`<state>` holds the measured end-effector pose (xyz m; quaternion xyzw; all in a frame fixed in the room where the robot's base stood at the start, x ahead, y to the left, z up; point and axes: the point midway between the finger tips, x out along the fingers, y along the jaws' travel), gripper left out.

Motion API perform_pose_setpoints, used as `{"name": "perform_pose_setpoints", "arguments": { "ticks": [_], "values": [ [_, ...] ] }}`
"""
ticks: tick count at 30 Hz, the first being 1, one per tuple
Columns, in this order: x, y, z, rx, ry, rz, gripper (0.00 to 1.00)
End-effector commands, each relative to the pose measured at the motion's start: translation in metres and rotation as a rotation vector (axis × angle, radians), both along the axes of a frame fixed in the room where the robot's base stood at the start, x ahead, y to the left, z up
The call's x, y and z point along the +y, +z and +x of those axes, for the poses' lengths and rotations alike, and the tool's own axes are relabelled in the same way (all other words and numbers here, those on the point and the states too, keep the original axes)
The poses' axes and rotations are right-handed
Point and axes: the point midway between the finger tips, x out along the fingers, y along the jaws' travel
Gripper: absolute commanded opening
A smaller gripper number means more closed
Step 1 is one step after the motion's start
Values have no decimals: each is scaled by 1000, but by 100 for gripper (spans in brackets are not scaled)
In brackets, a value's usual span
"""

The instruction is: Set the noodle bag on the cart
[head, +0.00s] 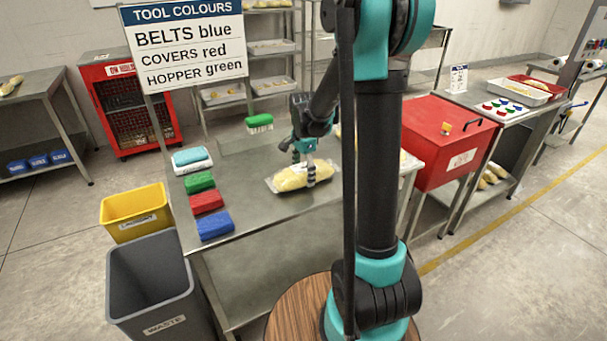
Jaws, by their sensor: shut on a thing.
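The noodle bag (289,181) is a clear bag with pale yellow contents. It lies at or just above the right part of the steel table (243,206); I cannot tell if it touches the top. My gripper (304,169) reaches down from above and is shut on the bag near its middle, one finger showing on the near side. Part of the far side of the bag is hidden by the gripper. A steel rack with trays (247,93) stands behind the table; I cannot tell whether it is the cart.
Blue, red, green and white-teal blocks or brushes line the table's left edge, with a green brush (259,122) at the back. A yellow bin (136,212) and grey waste bin (152,283) stand at left. A red box (444,140) stands right. The table's middle is clear.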

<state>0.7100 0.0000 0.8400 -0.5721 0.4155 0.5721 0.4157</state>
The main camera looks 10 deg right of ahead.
Motion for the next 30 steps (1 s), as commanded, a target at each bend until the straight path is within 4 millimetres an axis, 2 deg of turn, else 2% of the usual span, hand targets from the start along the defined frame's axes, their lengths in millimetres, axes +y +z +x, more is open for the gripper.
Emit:
{"name": "perform_pose_setpoints", "arguments": {
  "ticks": [12, 13, 17, 30],
  "values": [
    [0, -5, 0, 0, 0, 0, 24],
    [0, -5, 0, 0, 0, 0, 77],
    [0, -5, 0, 0, 0, 0, 93],
    [0, 0, 0, 0, 0, 0, 95]
  ]
}}
